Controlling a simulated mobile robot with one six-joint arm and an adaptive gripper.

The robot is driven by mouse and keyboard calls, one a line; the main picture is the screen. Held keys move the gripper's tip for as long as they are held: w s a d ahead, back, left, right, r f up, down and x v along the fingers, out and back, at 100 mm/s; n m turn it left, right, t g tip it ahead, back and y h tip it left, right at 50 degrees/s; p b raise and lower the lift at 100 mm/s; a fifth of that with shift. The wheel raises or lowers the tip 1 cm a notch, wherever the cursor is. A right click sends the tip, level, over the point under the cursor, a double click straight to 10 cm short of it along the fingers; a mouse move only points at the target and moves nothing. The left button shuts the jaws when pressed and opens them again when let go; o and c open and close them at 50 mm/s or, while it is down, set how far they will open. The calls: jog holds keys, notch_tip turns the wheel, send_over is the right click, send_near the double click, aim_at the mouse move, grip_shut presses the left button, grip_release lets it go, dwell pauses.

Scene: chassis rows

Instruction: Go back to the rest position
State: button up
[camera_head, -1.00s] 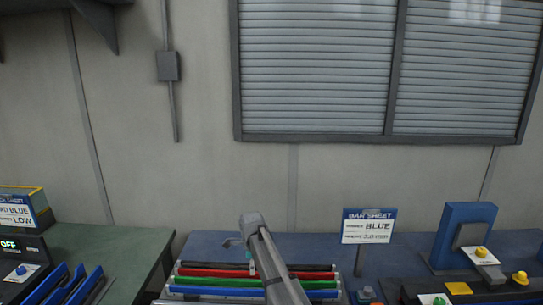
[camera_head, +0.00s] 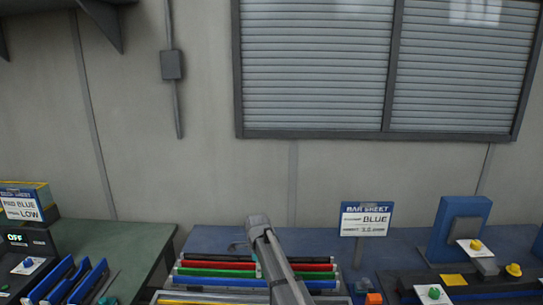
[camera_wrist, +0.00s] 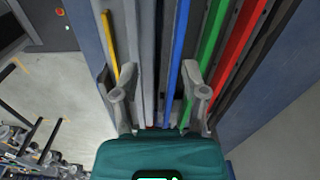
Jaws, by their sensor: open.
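My gripper (camera_wrist: 160,80) is open and empty in the wrist view, its two fingers spread above the bar rack. Between and beyond the fingers are grey rails and a blue bar (camera_wrist: 180,40). A green bar (camera_wrist: 212,40) and a red bar (camera_wrist: 240,50) lie to the right, and a yellow bar (camera_wrist: 108,45) to the left. In the head view the rack shows the red bar (camera_head: 215,265), green bar (camera_head: 215,273) and blue bar (camera_head: 215,282). My arm crosses in front of them, and the gripper cannot be made out there.
A blue fixture (camera_head: 460,230) with yellow knobs is at right. A green bench (camera_head: 110,240) with blue racks is at left. In the wrist view, open floor (camera_wrist: 60,95) lies left of the rack.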

jog(key=s+d+f+n+b, duration=0.4)
jog(key=s+d+n, duration=0.4)
jog(key=s+d, duration=0.2)
jog(key=s+d+f+n+b, duration=0.5)
jog(key=s+d+n, duration=0.4)
jog(key=s, duration=0.5)
jog(key=d, duration=0.2)
jog(key=shift+s+d+f, duration=0.2)
jog(key=shift+s+d, duration=0.05)
jog(key=shift+d, duration=0.05)
